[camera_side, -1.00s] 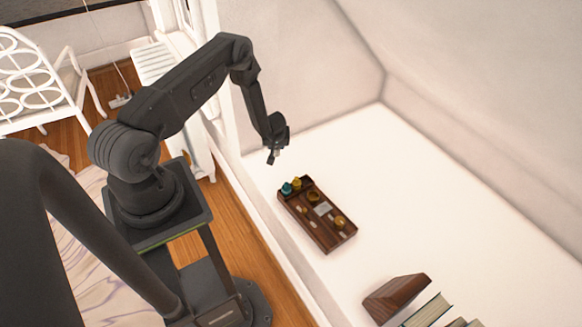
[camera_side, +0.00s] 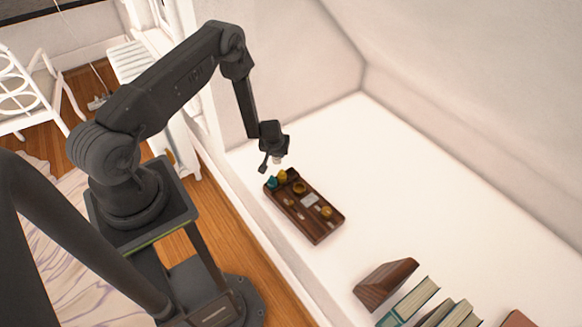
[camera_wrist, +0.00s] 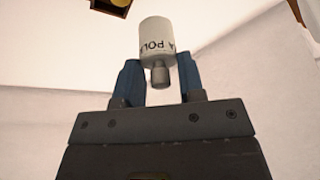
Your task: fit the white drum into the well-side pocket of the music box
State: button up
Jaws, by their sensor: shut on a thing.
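My gripper (camera_wrist: 158,82) is shut on the white drum (camera_wrist: 156,40). The drum has dark lettering and a short grey stem between the blue fingers in the wrist view. In the side view my gripper (camera_side: 271,161) holds the drum, seen as a small pale spot, in the air above the far end of the music box. The music box (camera_side: 318,238) is a long dark brown tray lying on the white surface. It holds teal, yellow and brass pieces and pale plates. Its pockets are too small to make out well.
A dark wooden wedge (camera_side: 385,284) and several books (camera_side: 415,297) stand at the lower right. The white surface (camera_side: 400,190) right of the box is clear. The sloped wall rises behind it.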

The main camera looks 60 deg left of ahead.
jog(key=w+d+f, duration=0.1)
jog(key=w, duration=0.1)
jog(key=w+d+f, duration=0.2)
jog(key=shift+d+f, duration=0.15)
jog(key=shift+d, duration=0.1)
jog(key=shift+f, duration=1.9)
jog(key=shift+s+f, duration=0.1)
jog(key=o, duration=1)
jog(key=shift+c, duration=0.2)
